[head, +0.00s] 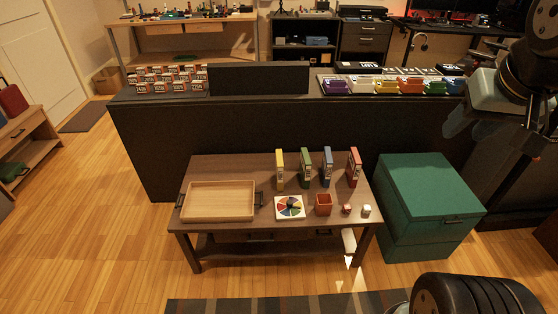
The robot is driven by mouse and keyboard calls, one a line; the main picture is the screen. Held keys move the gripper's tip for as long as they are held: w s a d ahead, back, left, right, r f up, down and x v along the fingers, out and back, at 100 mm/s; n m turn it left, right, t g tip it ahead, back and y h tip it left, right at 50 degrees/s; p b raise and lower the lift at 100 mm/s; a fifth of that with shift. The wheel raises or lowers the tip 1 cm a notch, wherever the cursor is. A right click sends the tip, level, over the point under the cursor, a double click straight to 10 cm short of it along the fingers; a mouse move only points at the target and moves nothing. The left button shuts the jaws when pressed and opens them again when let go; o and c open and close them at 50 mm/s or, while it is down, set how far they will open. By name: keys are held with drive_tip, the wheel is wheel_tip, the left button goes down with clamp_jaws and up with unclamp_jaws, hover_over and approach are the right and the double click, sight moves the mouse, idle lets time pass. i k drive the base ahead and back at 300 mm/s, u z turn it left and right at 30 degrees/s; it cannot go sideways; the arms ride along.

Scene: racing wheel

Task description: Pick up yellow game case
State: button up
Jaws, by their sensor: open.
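A yellow game case (279,170) stands upright on the low brown table (234,167), near its back edge. It is the leftmost of a row of upright cases. My gripper (456,124) is at the upper right of the head view, partly cut off by the arm and the picture edge. It is open and empty, far to the right of the yellow case and apart from it.
Green (305,168), blue (327,167) and red (354,167) cases stand right of the yellow one. A green storage box (427,185) stands right; a black counter (250,130) is behind.

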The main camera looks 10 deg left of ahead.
sight(279, 158)
drive_tip(key=i, duration=0.85)
drive_tip(key=z, duration=0.05)
